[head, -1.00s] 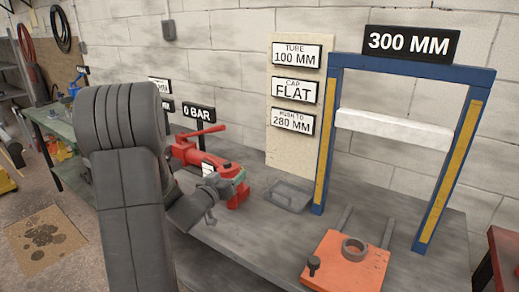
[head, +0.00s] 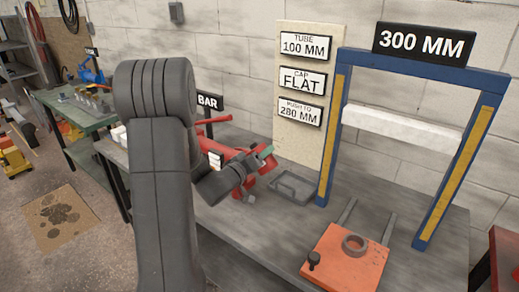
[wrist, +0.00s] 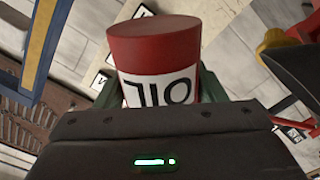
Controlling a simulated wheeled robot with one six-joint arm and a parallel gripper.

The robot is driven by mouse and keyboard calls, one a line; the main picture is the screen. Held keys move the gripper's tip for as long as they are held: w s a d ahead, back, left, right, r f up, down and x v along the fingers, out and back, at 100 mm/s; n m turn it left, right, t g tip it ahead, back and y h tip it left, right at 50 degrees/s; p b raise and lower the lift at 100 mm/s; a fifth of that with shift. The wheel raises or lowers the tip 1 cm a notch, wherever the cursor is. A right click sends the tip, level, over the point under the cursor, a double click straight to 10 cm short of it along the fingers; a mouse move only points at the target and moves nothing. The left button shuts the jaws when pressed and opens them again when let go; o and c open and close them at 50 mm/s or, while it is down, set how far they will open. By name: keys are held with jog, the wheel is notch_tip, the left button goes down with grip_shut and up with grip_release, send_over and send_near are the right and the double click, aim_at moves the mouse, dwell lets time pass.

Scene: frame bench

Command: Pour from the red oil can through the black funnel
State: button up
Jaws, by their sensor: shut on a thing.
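The red oil can (wrist: 165,55), with a white label marked OIL, is held in my gripper (wrist: 155,98) in the wrist view. The label reads upside down there. The greenish jaws are shut on the sides of the can. In the head view my gripper (head: 262,157) is above the bench, in front of the red pump, and a bit of red shows beside it. A dark, flared shape at the right edge of the wrist view may be the black funnel (wrist: 297,75); it is apart from the can. I cannot make out the funnel in the head view.
A red pump (head: 222,150) stands behind my gripper, partly hidden by my arm. A grey tray (head: 294,190) lies to the right. A blue press frame (head: 335,130) and an orange plate (head: 345,260) are further right. The bench's front middle is clear.

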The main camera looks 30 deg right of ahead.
jog(key=shift+n, duration=0.3)
jog(key=shift+w+r+p, duration=0.1)
jog(key=shift+p, duration=0.25)
dwell(1.0)
jog(key=shift+r+p, duration=0.3)
jog(key=shift+p, duration=0.2)
jog(key=shift+a+n, duration=0.1)
jog(key=shift+n, duration=0.2)
jog(key=shift+r, duration=0.1)
jog(key=shift+w+r+n+p, duration=0.1)
jog(key=shift+r+n+p, duration=0.15)
jog(key=shift+n+p, duration=0.45)
jog(key=shift+w+a+r+p, duration=0.15)
jog(key=shift+r+p, duration=0.25)
jog(key=shift+p, duration=0.55)
